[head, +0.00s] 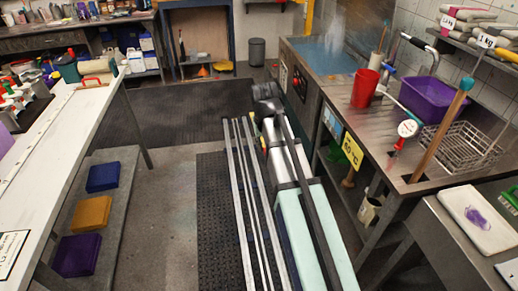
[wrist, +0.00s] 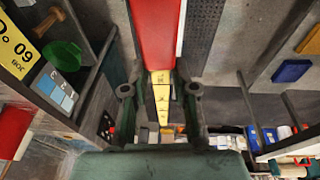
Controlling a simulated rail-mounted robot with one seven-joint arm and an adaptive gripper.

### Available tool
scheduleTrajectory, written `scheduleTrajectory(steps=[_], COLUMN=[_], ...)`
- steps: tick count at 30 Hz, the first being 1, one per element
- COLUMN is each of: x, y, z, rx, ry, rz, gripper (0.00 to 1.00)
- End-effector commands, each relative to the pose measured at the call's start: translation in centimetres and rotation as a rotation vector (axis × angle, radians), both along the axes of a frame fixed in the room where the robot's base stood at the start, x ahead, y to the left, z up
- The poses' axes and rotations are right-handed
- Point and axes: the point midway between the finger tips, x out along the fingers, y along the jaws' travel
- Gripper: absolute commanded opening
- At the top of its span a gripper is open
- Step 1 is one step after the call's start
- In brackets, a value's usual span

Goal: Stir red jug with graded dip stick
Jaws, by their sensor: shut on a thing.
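The red jug (head: 364,88) stands upright on the metal bench at right in the head view, with a thin handle rising from it or just behind it. I take this as the graded dip stick. It is over the aisle, apart from the jug. Its far end is hard to make out. In the head view the stick is not clear. A red shape at the wrist view's left edge is unclear.
Around the jug are a purple tub (head: 428,98), a dial thermometer (head: 407,129), a wire basket (head: 468,148) and a tall blue-topped wooden stick (head: 440,131). A water basin (head: 325,57) lies behind. The mat-covered floor (head: 165,108) left of my arm is clear.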

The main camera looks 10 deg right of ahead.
Motion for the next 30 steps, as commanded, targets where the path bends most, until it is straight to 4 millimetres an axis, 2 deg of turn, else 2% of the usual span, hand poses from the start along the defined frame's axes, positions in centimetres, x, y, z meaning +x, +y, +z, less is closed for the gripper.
scheduleTrajectory(steps=[1,5,14,23,30], x=[1.6,3.8,10.1,14.8,17.8], y=[-0.9,-3.7,-13.4,-24.0,-32.2], z=[1.1,3.0,9.0,15.5,21.8], rx=[-0.011,-0.034,-0.098,-0.211,-0.341], ry=[0.03,0.107,0.308,0.466,0.591], rz=[-0.013,-0.046,-0.051,0.109,0.289], gripper=[0.0,0.0,0.0,0.0,0.0])
